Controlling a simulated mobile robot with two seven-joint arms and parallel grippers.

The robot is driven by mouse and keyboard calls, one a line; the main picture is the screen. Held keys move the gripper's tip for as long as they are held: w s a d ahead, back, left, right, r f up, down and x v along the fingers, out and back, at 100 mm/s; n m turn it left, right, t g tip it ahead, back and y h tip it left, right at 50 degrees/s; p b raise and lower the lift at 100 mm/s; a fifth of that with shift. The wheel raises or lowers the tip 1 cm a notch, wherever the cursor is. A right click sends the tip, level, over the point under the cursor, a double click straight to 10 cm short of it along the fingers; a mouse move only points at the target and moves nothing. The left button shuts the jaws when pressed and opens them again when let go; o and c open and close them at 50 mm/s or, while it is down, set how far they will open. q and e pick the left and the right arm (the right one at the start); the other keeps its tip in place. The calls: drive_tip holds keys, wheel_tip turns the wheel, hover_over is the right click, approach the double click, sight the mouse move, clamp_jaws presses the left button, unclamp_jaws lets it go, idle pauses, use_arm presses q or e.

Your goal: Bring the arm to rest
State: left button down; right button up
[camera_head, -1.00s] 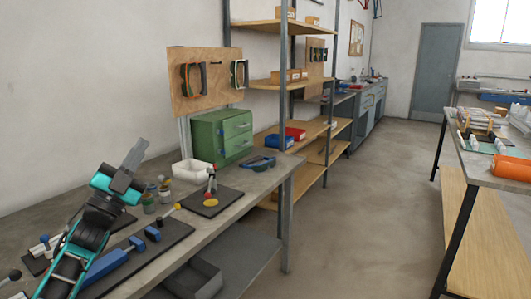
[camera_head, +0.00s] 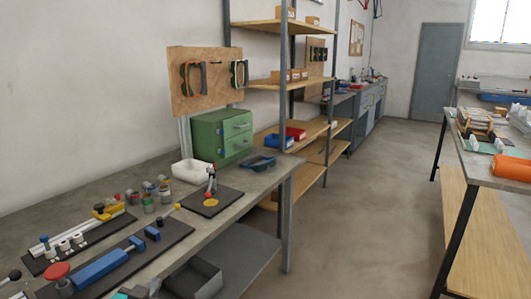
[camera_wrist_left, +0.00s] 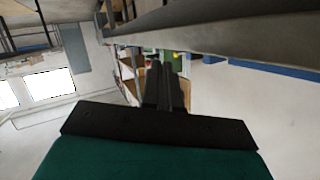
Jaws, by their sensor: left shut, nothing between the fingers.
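My left gripper (camera_wrist_left: 165,88) shows in the left wrist view with its two dark fingers together and nothing between them. In the head view only a small grey and teal part of my left gripper (camera_head: 142,290) shows at the bottom edge, in front of the workbench (camera_head: 225,222) edge. Most of that arm is out of the picture. In the left wrist view a long grey edge, seemingly the bench, runs across the top right, apart from the fingers. My right gripper is in neither view.
The bench holds a blue clamp jig (camera_head: 100,268), a jig with white rods (camera_head: 65,245), a white bin (camera_head: 190,171) and a green drawer cabinet (camera_head: 222,136). A grey bin (camera_head: 195,278) sits on the lower shelf. The floor (camera_head: 360,220) to the right is clear.

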use_arm(q)
drive_tip(key=s+d+f+g, duration=0.2)
drive_tip(key=s+d+f, duration=0.2)
drive_tip(key=s, duration=0.8)
drive_tip(key=s+d+f+n+g+h, duration=0.1)
drive_tip(key=s+d+f+g, duration=0.1)
drive_tip(key=s+d+f, duration=0.2)
drive_tip(key=s+f, duration=0.3)
drive_tip(key=s, duration=0.5)
drive_tip(key=shift+s+d, duration=0.25)
drive_tip(key=shift+s, duration=0.05)
drive_tip(key=shift+s+a, duration=0.1)
